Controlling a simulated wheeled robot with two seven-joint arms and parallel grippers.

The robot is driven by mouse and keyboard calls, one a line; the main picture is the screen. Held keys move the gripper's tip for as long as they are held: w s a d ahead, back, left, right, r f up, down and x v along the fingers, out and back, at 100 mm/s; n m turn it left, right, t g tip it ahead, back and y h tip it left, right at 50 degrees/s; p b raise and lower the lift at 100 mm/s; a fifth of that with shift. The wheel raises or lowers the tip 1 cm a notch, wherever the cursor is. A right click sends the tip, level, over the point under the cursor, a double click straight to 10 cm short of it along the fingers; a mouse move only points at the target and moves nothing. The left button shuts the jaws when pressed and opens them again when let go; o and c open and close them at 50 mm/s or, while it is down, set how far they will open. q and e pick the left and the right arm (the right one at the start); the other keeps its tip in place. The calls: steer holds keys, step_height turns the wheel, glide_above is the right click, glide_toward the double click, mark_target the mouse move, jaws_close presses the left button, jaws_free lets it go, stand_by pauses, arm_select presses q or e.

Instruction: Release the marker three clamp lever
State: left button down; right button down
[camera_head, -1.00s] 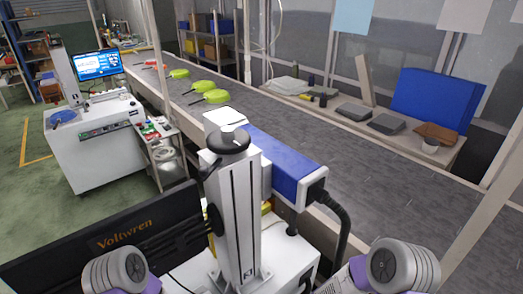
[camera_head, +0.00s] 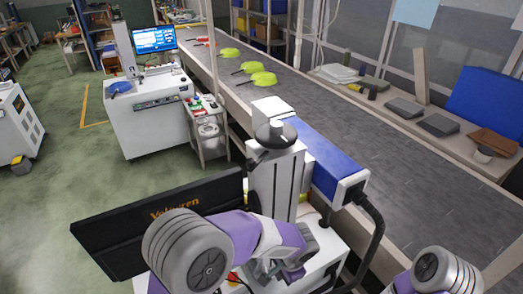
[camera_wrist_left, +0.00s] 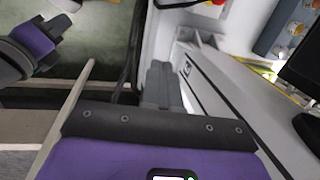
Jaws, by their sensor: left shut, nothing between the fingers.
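The nearest marking machine stands in front of me in the head view, with a white column (camera_head: 277,182) and a blue marking head (camera_head: 335,160). A black cap with a knob (camera_head: 275,132) tops the column, and a short dark lever-like part sticks out to its left. I cannot tell whether this is the marker three clamp lever. My left arm crosses in front of the column's lower part and hides it. My left gripper (camera_head: 268,269) is low by the machine's base. In the left wrist view its fingers (camera_wrist_left: 162,84) are shut and empty beside a white machine body.
A black Voltwren screen (camera_head: 160,220) stands left of the column. A black cable (camera_head: 378,235) loops at its right. Behind runs a grey conveyor (camera_head: 400,170) with green pans (camera_head: 263,79). Another white machine (camera_head: 150,118) and a small cart (camera_head: 209,140) stand left. Green floor is open at left.

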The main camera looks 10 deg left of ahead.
arm_select(q)
step_height(320, 180, up, 17)
steer(key=w+d+m+t+y+p, duration=0.1)
steer(key=w+d+t+y+p, duration=0.1)
steer(key=t, duration=0.1)
steer(key=n+t+y+p, duration=0.1)
steer(key=t+y+p, duration=0.2)
steer(key=t+y, duration=0.1)
glide_toward(253, 167)
steer(key=shift+p+x, duration=0.55)
steer(key=shift+x, duration=2.65)
